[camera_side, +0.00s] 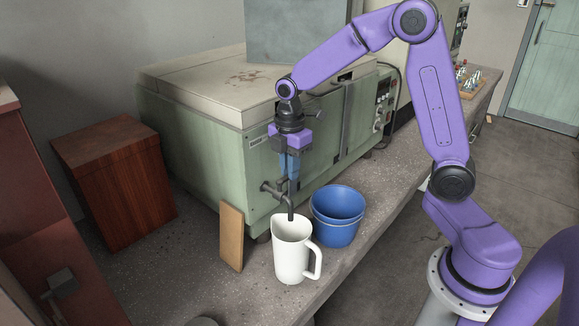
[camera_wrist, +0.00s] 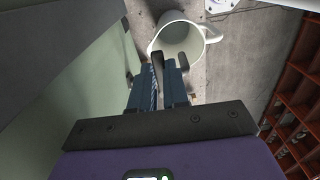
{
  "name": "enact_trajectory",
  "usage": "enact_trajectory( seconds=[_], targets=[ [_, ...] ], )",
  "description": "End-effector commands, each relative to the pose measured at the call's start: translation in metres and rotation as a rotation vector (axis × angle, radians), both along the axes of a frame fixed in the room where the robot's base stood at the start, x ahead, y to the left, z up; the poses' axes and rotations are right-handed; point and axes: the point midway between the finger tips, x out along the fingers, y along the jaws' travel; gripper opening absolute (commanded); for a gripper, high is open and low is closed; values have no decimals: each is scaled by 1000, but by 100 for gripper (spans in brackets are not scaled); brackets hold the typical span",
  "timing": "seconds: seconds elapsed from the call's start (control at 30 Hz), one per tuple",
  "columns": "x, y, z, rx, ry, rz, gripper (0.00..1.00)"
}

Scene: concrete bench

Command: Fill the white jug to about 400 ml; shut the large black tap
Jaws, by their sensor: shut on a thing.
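The white jug (camera_side: 292,262) stands upright on the bench with its handle to the right. It also shows in the wrist view (camera_wrist: 178,32), open end towards me; I cannot make out a water level or a stream. The large black tap (camera_side: 272,188) comes out of the green machine's lower side, and its spout points down over the jug's mouth. My gripper (camera_side: 290,180) points down at the top of the tap. In the wrist view its blue fingers (camera_wrist: 159,76) are shut on the tap's dark lever (camera_wrist: 158,66). The fingers partly hide the lever.
A thin wooden board (camera_side: 231,238) leans on the green machine (camera_side: 200,140) to the left. A brown wooden box (camera_side: 115,185) stands farther left.

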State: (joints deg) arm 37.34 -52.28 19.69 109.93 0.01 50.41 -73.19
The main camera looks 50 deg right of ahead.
Motion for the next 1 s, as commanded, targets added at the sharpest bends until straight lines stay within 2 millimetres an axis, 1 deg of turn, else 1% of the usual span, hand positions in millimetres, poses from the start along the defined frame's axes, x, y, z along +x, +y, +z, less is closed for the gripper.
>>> enact_trajectory(
  seconds=[0.3, 0.43, 0.7, 0.73, 0.77, 0.8, 1.0],
  targets=[
    [-9, 1, 1, 0, -1, -241, 0],
    [-10, 2, 1, 0, -1, -277, 0],
    [-10, 2, 1, 0, -2, -278, 0],
    [-10, 2, 1, 0, -1, -277, 24],
    [-10, 2, 1, 0, -1, -277, 34],
    [-10, 2, 1, 0, -1, -277, 40],
    [-10, 2, 0, 0, -1, -277, 40]
  ],
)
